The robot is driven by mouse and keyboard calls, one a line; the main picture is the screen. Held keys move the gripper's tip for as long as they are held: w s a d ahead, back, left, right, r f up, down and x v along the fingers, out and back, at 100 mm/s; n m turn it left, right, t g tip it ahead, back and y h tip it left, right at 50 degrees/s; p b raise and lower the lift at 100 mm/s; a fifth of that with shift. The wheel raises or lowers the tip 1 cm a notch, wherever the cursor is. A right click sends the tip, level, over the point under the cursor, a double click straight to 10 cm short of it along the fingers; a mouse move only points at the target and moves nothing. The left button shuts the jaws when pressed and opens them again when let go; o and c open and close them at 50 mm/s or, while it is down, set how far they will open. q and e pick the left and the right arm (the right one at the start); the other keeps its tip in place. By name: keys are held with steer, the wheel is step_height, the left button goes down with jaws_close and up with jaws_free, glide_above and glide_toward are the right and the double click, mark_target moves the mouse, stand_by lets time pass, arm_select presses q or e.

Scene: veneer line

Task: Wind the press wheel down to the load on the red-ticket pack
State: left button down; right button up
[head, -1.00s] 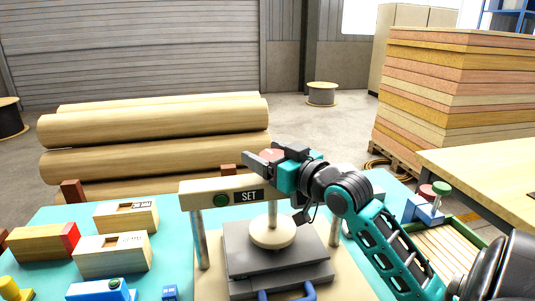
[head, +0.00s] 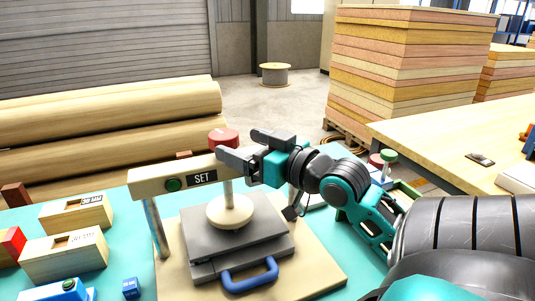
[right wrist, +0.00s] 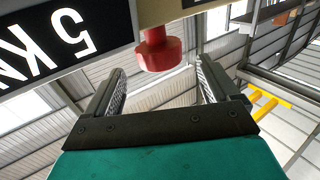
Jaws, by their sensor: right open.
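The press stands in the head view with a cream beam (head: 150,181), a green button and a SET plate (head: 202,178). Its red wheel (head: 223,138) sits on top of the beam, above a screw ending in a round cream foot (head: 229,212). The foot appears to rest on a grey plate stack (head: 240,242) with a blue handle (head: 250,275). No red ticket can be made out on it. My right gripper (head: 253,148) is open beside the wheel. In the right wrist view the wheel (right wrist: 158,52) shows between the spread fingers, not gripped. My left gripper is out of view.
A black 5 KN sign (right wrist: 60,38) is close in the right wrist view. Wooden boxes (head: 66,255) and a blue block (head: 130,288) lie left of the press. A wooden table (head: 470,140) stands to the right, and rolls (head: 110,120) lie behind.

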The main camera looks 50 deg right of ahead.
steer(key=s+p, duration=0.3)
steer(key=s, duration=0.2)
steer(key=shift+s, duration=0.1)
stand_by(0.8)
